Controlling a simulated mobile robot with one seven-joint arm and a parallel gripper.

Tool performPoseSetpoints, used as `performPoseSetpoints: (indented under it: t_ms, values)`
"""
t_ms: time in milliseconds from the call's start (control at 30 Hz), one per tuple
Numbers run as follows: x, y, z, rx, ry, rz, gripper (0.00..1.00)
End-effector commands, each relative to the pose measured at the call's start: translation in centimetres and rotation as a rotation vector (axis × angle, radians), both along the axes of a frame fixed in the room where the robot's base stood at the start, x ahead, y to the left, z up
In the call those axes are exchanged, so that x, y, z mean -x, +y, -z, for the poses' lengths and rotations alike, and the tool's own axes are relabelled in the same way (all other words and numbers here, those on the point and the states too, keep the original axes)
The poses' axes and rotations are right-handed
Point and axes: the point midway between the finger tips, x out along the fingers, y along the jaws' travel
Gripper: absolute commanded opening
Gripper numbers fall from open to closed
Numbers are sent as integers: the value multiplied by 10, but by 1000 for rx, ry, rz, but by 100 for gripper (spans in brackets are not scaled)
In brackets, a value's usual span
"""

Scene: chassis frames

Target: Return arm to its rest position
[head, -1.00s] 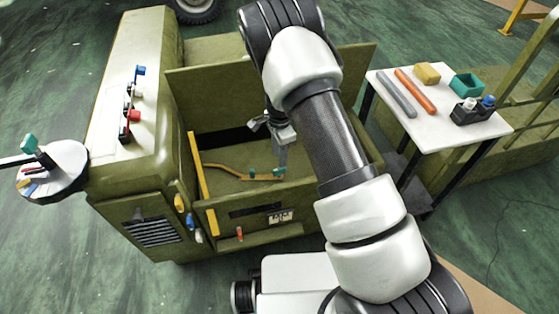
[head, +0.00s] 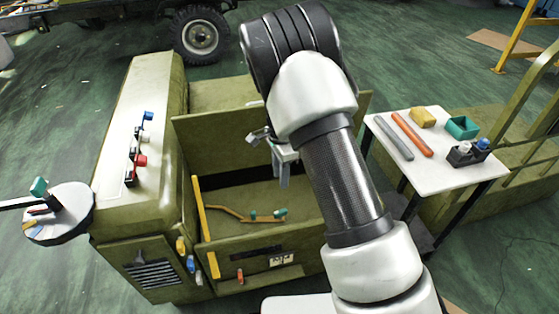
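My arm reaches up from the lower right of the head view and bends over at the top. My gripper (head: 283,178) hangs down from it, partly hidden behind the arm, over the open bay of the olive-green chassis (head: 205,93). The gripper's fingers point down and stand apart from a curved orange-brown pipe (head: 228,211) with teal fittings (head: 280,213) inside the bay. I see nothing held between the fingers, but they are too small to tell open from shut.
A white side table (head: 440,181) at right holds grey and orange bars, a yellow block, a teal bin (head: 462,127) and a dark holder (head: 467,154). A round tray (head: 66,225) stands at left. A yellow bar (head: 204,225) stands at the bay's left. A vehicle wheel (head: 201,35) is behind.

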Motion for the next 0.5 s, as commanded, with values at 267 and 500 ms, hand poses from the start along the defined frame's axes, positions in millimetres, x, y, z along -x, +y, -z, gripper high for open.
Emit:
performPoseSetpoints:
  t_ms: [267, 500]
  values:
    - [1, -2, -19, -15, -14, -25, 31]
    - [33, -23, -134, -85, -112, -242, 31]
